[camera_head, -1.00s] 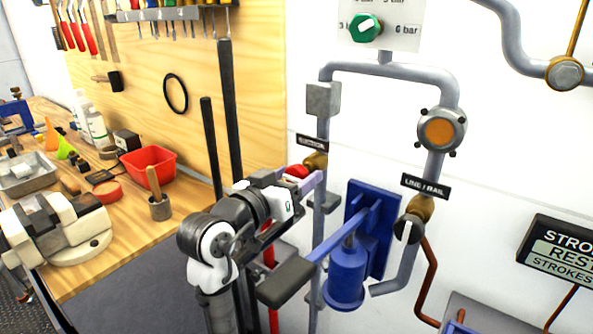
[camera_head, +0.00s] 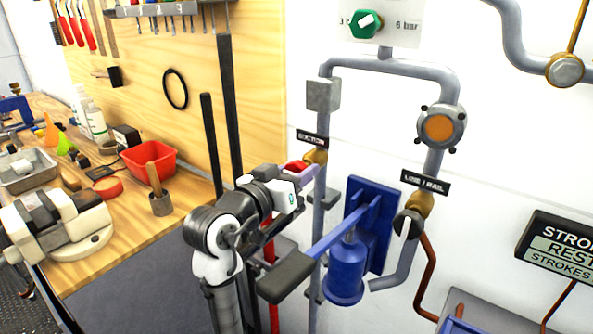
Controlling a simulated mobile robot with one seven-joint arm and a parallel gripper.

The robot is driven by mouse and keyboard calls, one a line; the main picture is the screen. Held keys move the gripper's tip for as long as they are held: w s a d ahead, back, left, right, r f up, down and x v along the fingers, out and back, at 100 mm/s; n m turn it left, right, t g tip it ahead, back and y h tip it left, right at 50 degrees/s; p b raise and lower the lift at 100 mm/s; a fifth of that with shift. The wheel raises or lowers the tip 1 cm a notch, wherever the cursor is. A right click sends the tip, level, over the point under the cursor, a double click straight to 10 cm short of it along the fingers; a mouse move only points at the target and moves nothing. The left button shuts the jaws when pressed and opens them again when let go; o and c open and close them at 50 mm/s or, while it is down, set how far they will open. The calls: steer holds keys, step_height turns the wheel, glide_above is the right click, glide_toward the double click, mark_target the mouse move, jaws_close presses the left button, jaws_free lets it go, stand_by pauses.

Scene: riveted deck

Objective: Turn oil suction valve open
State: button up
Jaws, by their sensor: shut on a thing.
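The oil suction valve is a brass body (camera_head: 317,156) on the grey vertical pipe, under a black label (camera_head: 312,138) that seems to read SUCTION. Its red handle (camera_head: 296,167) sits just left of the brass body, between the fingers of my gripper (camera_head: 301,173). My gripper is shut on the red handle. My fingers and wrist hide part of the handle, so its exact angle is hard to tell.
A blue hand pump (camera_head: 347,272) with a long lever (camera_head: 287,277) stands in front of the pipes, close below my arm. Right of it is the line/rail valve (camera_head: 408,225). A wooden workbench (camera_head: 130,222) with a red bin (camera_head: 148,160) stands at left.

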steer(key=shift+r, duration=0.1)
steer(key=n+p, duration=0.4)
steer(key=n, duration=0.1)
steer(key=shift+r+p, duration=0.15)
steer(key=shift+p, duration=0.15)
steer(key=n+p, duration=0.6)
steer(key=n, duration=0.3)
steer(key=shift+a+f+p, duration=0.1)
steer(key=shift+f+p, duration=0.1)
steer(key=shift+p, duration=0.15)
steer(key=shift+f+n, duration=0.1)
steer(key=shift+n, duration=1.8)
steer(key=o, duration=1)
